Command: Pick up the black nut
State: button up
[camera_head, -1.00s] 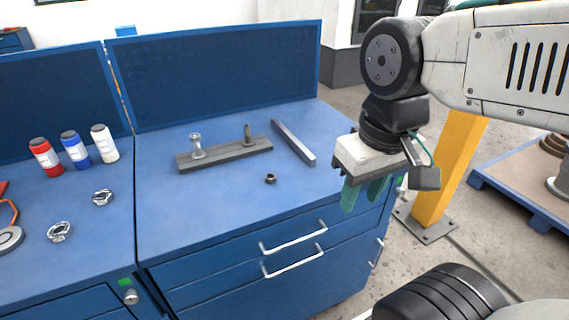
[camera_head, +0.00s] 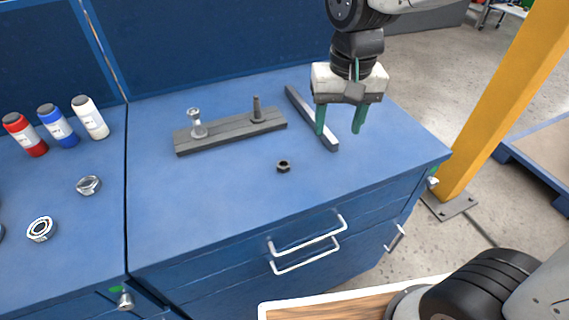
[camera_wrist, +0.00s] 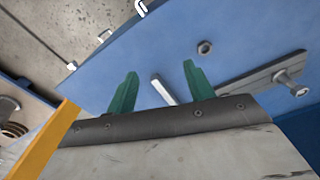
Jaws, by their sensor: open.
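The black nut (camera_head: 283,167) lies flat on the blue workbench top (camera_head: 220,195), in front of the grey bar and right of the bench's middle. It also shows in the wrist view (camera_wrist: 205,48), up and to the right of the fingers. My gripper (camera_head: 339,128) has two green fingers pointing down, apart and empty. It hangs above the bench, to the right of the nut and over the loose grey bar. In the wrist view my gripper (camera_wrist: 157,88) has its fingers on either side of that bar.
A grey plate (camera_head: 230,131) with a silver bolt (camera_head: 196,123) and a dark pin (camera_head: 257,108) stands behind the nut. A loose grey bar (camera_head: 312,118) lies to its right. The bench front is clear.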

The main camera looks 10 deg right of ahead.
send_near(283, 159)
jog(key=shift+s+d+f, duration=0.1)
jog(key=shift+s+d, duration=0.15)
jog(key=shift+s, duration=0.75)
jog(key=f, duration=0.5)
jog(key=a+f, duration=0.1)
jog(key=f, duration=0.2)
jog(key=shift+w+f, duration=0.1)
jog(key=shift+w, duration=0.3)
jog(key=c, duration=1.1)
